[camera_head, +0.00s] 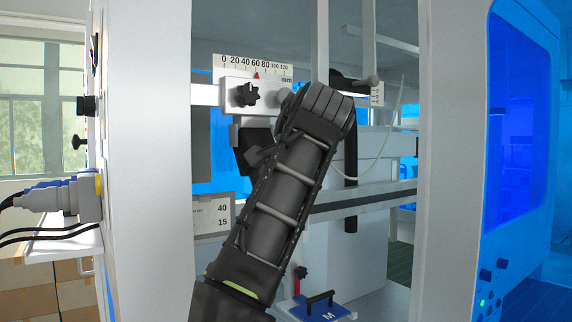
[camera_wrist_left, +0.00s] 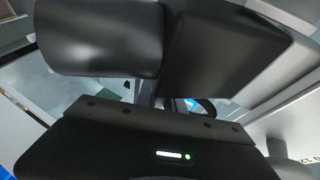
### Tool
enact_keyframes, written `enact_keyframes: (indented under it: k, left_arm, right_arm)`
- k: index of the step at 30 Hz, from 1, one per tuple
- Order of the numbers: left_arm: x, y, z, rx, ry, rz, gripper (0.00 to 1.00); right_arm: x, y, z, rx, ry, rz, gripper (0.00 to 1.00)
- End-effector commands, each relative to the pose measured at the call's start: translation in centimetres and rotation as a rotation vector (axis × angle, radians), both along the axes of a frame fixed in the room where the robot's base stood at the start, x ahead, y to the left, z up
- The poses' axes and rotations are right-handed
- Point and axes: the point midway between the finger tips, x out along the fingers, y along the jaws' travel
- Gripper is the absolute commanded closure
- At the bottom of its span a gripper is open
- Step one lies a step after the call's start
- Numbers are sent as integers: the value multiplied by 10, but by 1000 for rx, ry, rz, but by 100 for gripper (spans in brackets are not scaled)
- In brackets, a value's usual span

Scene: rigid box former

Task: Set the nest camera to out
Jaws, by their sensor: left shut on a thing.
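My left arm rises from the bottom centre of the head view, and its dark end covers the place where its jaws are. My left gripper (camera_wrist_left: 163,100) shows in the left wrist view as a dark body with a green light. It is shut on a dark part, mostly hidden at close range. A black bar with a rounded end (camera_head: 358,83) sticks out just right of my arm's top, beside a small white scale (camera_head: 377,96). A dark block (camera_head: 256,147) hangs left of my arm. I cannot tell which dark part is the nest camera. My right gripper is out of view.
A white millimetre scale (camera_head: 252,67) has a red pointer near 60. A black star knob (camera_head: 247,95) sits below it. Pale machine posts (camera_head: 150,160) (camera_head: 450,160) flank the opening. A blue block marked M (camera_head: 318,308) with a black handle is below.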

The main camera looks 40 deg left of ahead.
Motion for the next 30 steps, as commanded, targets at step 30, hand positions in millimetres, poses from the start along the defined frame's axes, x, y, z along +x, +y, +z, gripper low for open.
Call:
enact_keyframes:
  k: [30]
  left_arm:
    - [-6, -10, 5, 5, -2, -4, 66]
  right_arm:
    - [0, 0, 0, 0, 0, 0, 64]
